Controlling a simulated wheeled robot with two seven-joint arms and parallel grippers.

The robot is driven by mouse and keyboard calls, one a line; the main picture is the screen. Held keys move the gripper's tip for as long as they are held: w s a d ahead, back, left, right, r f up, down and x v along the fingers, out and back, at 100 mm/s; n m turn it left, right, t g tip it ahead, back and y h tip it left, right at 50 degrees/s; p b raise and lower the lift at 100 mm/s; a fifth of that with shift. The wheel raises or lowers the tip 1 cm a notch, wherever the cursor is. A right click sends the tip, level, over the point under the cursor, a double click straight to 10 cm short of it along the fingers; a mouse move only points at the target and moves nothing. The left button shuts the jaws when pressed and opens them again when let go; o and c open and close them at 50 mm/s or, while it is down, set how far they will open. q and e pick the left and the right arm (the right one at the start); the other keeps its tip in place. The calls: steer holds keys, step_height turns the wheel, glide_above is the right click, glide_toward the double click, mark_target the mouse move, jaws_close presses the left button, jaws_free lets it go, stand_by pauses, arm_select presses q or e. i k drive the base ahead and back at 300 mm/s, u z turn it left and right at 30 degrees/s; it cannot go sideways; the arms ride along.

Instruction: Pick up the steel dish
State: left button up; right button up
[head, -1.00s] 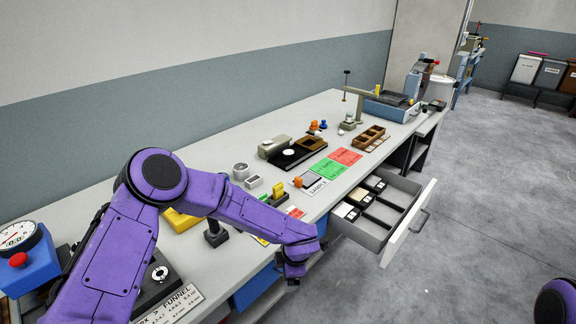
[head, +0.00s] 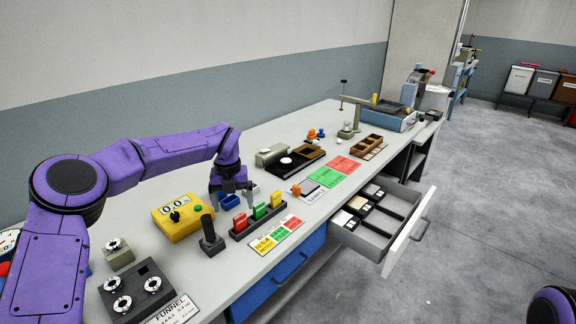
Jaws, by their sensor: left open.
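My left gripper (head: 231,197) is open and points down over the near-middle of the bench, behind the rack of coloured blocks. Its two dark fingers are spread, and small blue pieces (head: 229,201) show between and beside them. I cannot clearly make out the steel dish. A grey round item stood in this area earlier and is now hidden behind the gripper and wrist. A pale round disc (head: 286,160) lies on a black plate farther back; I cannot tell whether it is steel. My right gripper is out of view.
The rack (head: 259,221) with red, green and yellow blocks stands close in front of the gripper. A yellow box (head: 181,217) and a dark upright knob (head: 211,240) stand to its left. An open drawer (head: 391,247) juts out at right.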

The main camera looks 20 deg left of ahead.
mark_target(286, 163)
steer(key=i, duration=1.5)
